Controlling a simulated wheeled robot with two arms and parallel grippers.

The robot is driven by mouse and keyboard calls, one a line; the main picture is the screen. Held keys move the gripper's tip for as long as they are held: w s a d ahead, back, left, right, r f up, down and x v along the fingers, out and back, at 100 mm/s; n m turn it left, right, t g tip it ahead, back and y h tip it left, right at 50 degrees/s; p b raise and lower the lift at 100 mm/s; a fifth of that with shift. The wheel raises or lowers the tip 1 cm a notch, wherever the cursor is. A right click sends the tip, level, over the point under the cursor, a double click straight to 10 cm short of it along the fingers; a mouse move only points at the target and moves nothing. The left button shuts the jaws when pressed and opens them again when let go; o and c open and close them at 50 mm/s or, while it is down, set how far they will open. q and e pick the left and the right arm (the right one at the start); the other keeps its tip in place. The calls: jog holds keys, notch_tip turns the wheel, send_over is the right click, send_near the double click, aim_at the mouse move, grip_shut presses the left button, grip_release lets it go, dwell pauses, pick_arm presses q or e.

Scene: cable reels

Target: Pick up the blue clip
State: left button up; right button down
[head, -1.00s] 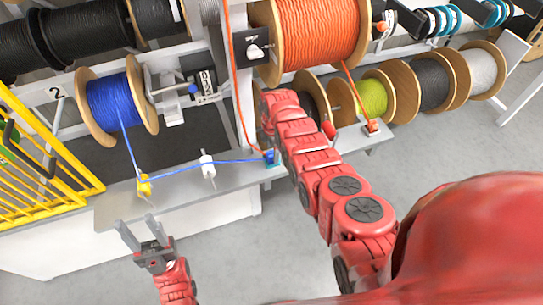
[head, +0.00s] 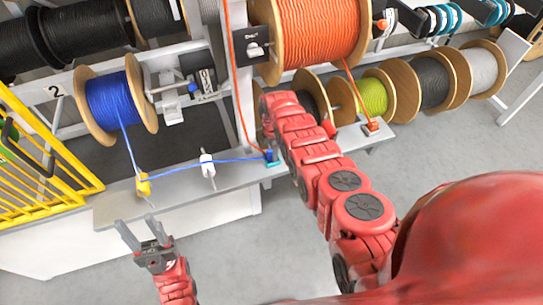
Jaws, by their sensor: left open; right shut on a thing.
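A small blue clip (head: 269,155) sits on a teal base at the edge of the grey work shelf (head: 225,178), left of my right arm. A blue cable runs left from it, past a white post (head: 207,165), to a yellow guide (head: 143,185) and up to the blue reel (head: 110,100). My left gripper (head: 137,224) is open and empty, in front of the shelf's left part and apart from the clip. My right arm reaches up beside the clip; its gripper is hidden behind the arm, so its contact cannot be seen.
A large orange reel (head: 318,28) hangs above my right arm, with an orange cable down to an orange clip (head: 371,126). Yellow railing (head: 40,165) stands at the left. Other reels line the right. The floor (head: 440,150) is clear at right.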

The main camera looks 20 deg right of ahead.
jog(key=shift+r, duration=0.1)
dwell(0.3)
jog(key=shift+r, duration=0.8)
jog(key=shift+w+r, duration=0.1)
jog(key=shift+r, duration=0.4)
jog(key=shift+s+a+r+b, duration=0.25)
jog(key=shift+b, duration=0.2)
jog(key=s+a+b, duration=0.1)
jog(key=s+a, duration=0.2)
jog(key=shift+s+a+r+b, duration=0.1)
jog(key=shift+s+r+b, duration=0.05)
jog(key=shift+s+b, duration=0.2)
jog(key=s+a+r+p, duration=0.1)
jog(key=s+a+p, duration=0.5)
jog(key=s+a, duration=0.1)
jog(key=shift+s+r, duration=0.2)
jog(key=shift+s, duration=0.15)
